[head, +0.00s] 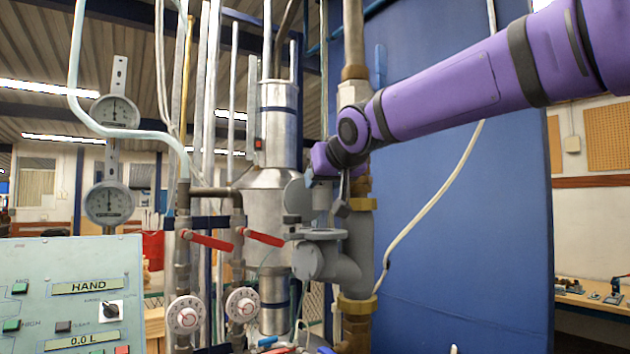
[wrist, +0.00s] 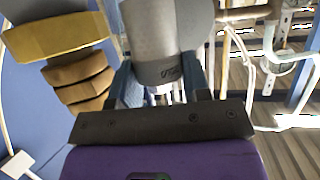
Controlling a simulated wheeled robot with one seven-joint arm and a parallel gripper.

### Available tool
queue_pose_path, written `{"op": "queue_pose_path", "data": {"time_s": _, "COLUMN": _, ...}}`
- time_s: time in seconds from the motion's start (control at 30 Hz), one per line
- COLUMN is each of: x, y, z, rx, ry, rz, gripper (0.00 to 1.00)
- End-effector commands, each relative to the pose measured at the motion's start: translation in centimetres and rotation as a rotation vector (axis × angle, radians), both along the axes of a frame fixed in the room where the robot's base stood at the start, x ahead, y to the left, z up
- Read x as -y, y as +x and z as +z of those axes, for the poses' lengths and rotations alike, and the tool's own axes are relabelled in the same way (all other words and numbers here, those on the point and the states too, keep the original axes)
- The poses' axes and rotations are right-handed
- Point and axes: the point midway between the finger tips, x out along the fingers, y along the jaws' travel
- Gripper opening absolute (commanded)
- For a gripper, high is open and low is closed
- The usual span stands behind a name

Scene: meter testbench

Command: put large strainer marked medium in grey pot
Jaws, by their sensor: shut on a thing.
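My gripper (head: 321,178) is shut on a grey cylindrical strainer (head: 322,196), held above the grey pot. In the wrist view the strainer (wrist: 168,62) sits between the blue fingers of my gripper (wrist: 160,88). It bears a small dark marking that I cannot read clearly. The grey pot (head: 322,262) is a stubby branch on the side of the vertical grey pipe body, with a flanged top (head: 320,235). The strainer's lower end appears a little above this flange; the pot's inside is hidden from the head camera.
A vertical pipe with brass flanges (head: 357,204) stands close to the right of the gripper; a brass flange (wrist: 60,38) also shows in the wrist view. A metal tank (head: 266,210) stands behind. Red valve handles (head: 262,237) lie left. A blue panel (head: 460,230) stands right.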

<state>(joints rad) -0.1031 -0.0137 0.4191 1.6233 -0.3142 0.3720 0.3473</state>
Motion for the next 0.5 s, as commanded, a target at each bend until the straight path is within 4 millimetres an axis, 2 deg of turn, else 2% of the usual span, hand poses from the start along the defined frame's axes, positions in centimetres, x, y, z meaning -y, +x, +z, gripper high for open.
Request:
{"op": "queue_pose_path", "data": {"time_s": 0.17, "x": 0.0, "y": -0.1, "z": -0.7, "rx": -0.001, "ry": -0.001, "rz": -0.001, "gripper": 0.18}}
{"op": "queue_pose_path", "data": {"time_s": 0.5, "x": 0.0, "y": -0.1, "z": -4.1, "rx": -0.001, "ry": -0.002, "rz": -0.001, "gripper": 0.18}}
